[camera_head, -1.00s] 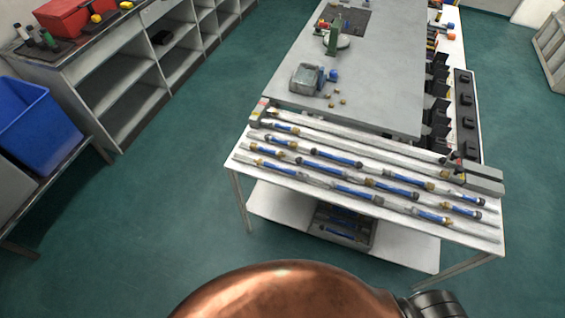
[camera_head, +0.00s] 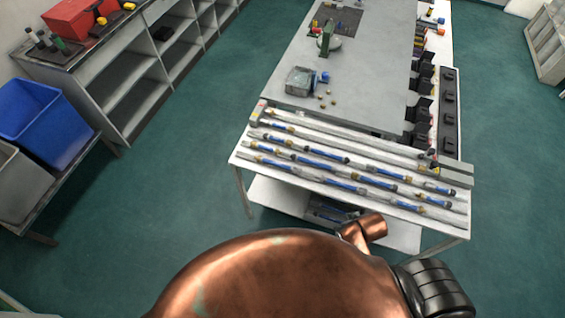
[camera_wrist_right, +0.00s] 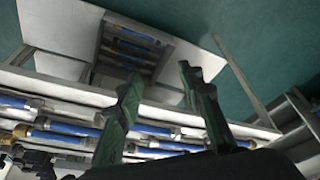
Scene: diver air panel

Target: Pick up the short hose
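Several blue hoses with brass and dark end fittings lie in rows on the rack table, among them one blue hose (camera_head: 322,154), one nearer the front (camera_head: 342,186) and a shorter-looking one at the right (camera_head: 435,201). I cannot tell for sure which is the short hose. The right wrist view also shows blue hoses on the table, one at the left (camera_wrist_right: 65,129). My right gripper (camera_wrist_right: 160,80) is open with nothing between its two dark green fingers. The fingers appear in front of the table's edge and lower shelf. My left gripper is not in view.
A grey crate (camera_wrist_right: 103,58) with more blue hoses stands on the lower shelf (camera_head: 270,195). Green floor is open between.

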